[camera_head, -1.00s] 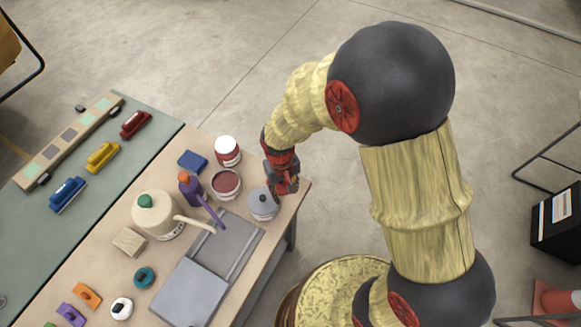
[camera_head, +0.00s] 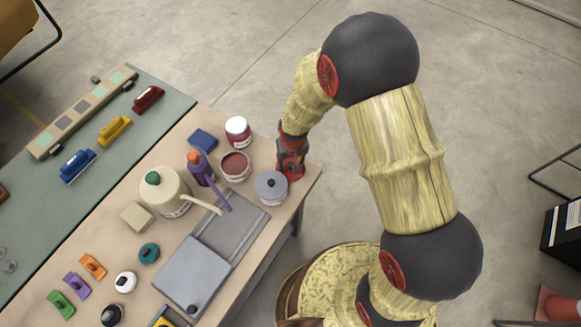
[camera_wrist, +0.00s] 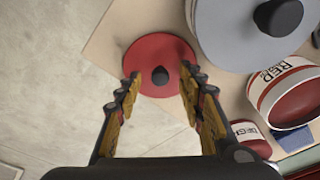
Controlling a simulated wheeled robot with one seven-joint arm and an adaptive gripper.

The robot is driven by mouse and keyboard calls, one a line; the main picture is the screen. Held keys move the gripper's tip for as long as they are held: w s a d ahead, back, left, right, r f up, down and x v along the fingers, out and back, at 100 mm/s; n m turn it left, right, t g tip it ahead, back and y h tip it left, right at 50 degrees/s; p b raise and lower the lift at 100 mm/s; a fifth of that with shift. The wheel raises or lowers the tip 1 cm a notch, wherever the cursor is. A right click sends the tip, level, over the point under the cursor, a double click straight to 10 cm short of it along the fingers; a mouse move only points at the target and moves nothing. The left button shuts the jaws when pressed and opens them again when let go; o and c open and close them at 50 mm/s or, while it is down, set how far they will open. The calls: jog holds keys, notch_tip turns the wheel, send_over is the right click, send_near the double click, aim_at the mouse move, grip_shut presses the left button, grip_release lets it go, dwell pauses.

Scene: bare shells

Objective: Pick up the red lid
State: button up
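The red lid (camera_wrist: 150,50) is a round disc with a black knob, lying on the light tabletop near its edge in the wrist view. My gripper (camera_wrist: 160,80) is open, its two fingers on either side of the knob and apart from it. I cannot tell the exact height above the lid. In the head view my gripper (camera_head: 291,168) points down at the table corner and mostly hides the lid.
A can with a grey lid (camera_head: 271,186) stands right beside my gripper; its lid also fills the wrist view's upper right (camera_wrist: 225,30). Open floor lies beyond the table edge.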

jog(key=shift+f, duration=0.15)
jog(key=shift+c, duration=1.3)
jog(key=c, duration=0.7)
grip_shut()
